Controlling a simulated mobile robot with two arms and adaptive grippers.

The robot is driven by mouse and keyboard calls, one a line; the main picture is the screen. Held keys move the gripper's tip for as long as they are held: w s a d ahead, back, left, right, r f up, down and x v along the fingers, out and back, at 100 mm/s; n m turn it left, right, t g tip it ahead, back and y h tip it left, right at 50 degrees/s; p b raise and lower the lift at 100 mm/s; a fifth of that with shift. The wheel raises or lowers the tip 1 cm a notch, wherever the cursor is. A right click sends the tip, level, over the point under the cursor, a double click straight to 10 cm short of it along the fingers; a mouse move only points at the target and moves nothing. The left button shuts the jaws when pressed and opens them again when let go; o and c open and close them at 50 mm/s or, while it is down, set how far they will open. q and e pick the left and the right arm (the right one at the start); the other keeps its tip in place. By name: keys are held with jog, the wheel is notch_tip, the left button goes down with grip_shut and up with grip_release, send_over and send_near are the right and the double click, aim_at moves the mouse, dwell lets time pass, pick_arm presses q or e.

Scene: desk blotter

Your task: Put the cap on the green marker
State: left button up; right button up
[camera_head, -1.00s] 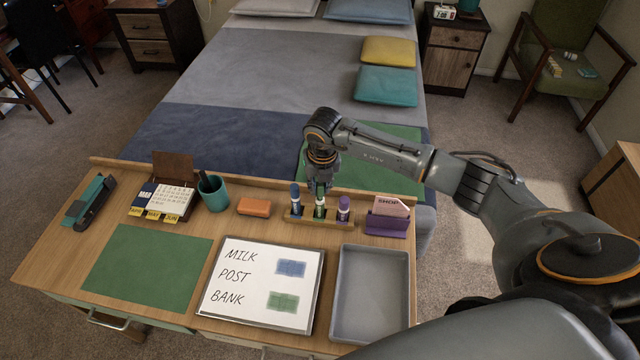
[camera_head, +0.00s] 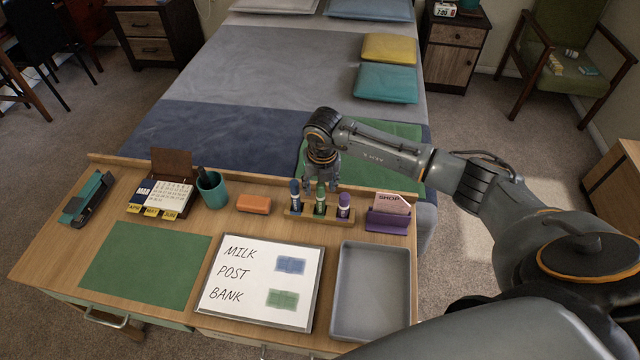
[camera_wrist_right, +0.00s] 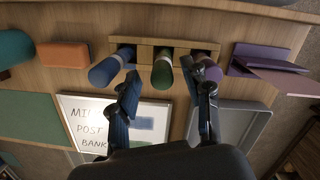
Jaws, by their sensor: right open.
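The green marker (camera_head: 320,207) stands upright in the middle slot of a wooden rack (camera_head: 294,217) and has a dark green cap (camera_head: 320,188) on its top end. A blue marker (camera_head: 295,205) stands to its left and a purple marker (camera_head: 343,210) to its right, both capped. My right gripper (camera_head: 320,184) is open and empty, just above and behind the green marker. In the right wrist view, the green cap (camera_wrist_right: 162,74) shows between the spread fingers (camera_wrist_right: 165,90), apart from both. My left gripper is not in view.
A purple card holder (camera_head: 388,222) stands right of the rack, and an orange eraser (camera_head: 254,205) and teal pen cup (camera_head: 212,191) to its left. In front are a whiteboard (camera_head: 238,266) and an empty grey tray (camera_head: 372,290). The green blotter (camera_head: 147,268) is bare.

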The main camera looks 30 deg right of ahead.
notch_tip(320, 180, up, 12)
jog(key=s, duration=0.1)
jog(key=shift+s+a, duration=0.25)
jog(key=shift+s, duration=0.1)
